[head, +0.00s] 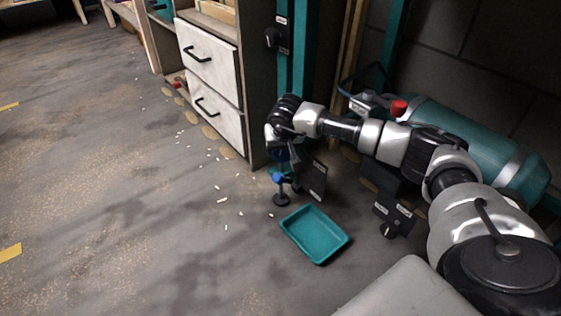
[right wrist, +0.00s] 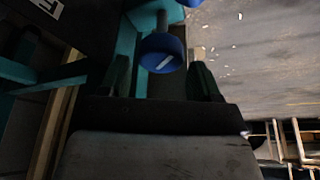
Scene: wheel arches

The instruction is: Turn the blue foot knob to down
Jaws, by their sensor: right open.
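The blue foot knob (right wrist: 160,54) shows in the right wrist view as a round blue cap with a white pointer line. It sits between and just beyond the two dark fingers of my right gripper (right wrist: 160,76), which are spread apart with a gap on each side. In the head view my right gripper (head: 284,160) points down beside the cabinet corner, over small blue parts (head: 278,177) on a dark round foot. The gripper and wrist partly hide that spot, so contact is hard to tell. My left gripper is not in view.
A teal tray (head: 313,234) lies on the floor in front. A dark plate (head: 318,180) stands right of the gripper, and a black knob panel (head: 392,216) is farther right. A teal cylinder (head: 470,145) lies behind my arm. The left floor is open, with scattered white bits.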

